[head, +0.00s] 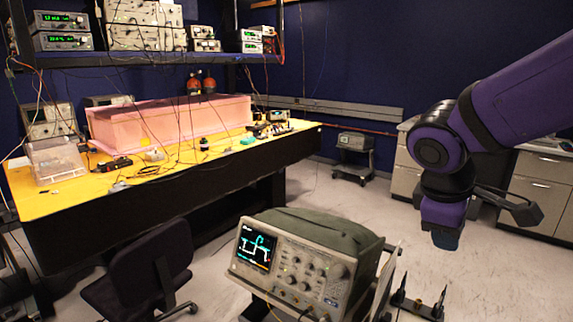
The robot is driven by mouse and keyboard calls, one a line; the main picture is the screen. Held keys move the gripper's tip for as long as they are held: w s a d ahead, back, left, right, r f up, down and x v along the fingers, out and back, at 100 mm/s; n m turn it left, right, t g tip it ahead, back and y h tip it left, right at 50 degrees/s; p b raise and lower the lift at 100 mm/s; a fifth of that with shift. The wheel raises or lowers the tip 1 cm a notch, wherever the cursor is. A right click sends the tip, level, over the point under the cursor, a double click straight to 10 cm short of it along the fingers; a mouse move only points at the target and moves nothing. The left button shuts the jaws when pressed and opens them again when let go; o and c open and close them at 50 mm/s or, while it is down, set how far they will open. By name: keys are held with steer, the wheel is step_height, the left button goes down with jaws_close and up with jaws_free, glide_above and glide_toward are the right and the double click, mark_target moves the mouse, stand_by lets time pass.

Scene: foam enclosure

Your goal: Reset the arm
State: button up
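My arm (520,95) is purple and reaches in from the upper right. It bends at a round joint, and a short section hangs down from there. My gripper (445,238) seems to be the dark blue end of this section, above the floor and right of the oscilloscope. Its fingers cannot be made out, and nothing is visibly held. A dark grey bar with a block (522,211) shows just right of the arm's lower section; I cannot tell whether it belongs to the arm.
An oscilloscope (305,265) stands in front, with a two-pronged black fixture (417,305) on its right. A yellow-topped bench (42,201) with a pink foam enclosure (165,122) is at left, an office chair (140,272) before it. Grey cabinets (540,190) stand behind the arm. Floor between is clear.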

steer(key=s+d+r+m+t+y, duration=0.3)
steer(key=s+d+r+m+y, duration=0.1)
steer(key=s+r+m, duration=0.3)
steer(key=s+m, duration=0.2)
steer(key=s, duration=0.1)
steer(key=shift+s+m, duration=0.3)
steer(key=shift+s, duration=0.1)
steer(key=shift+f, duration=0.1)
stand_by(1.3)
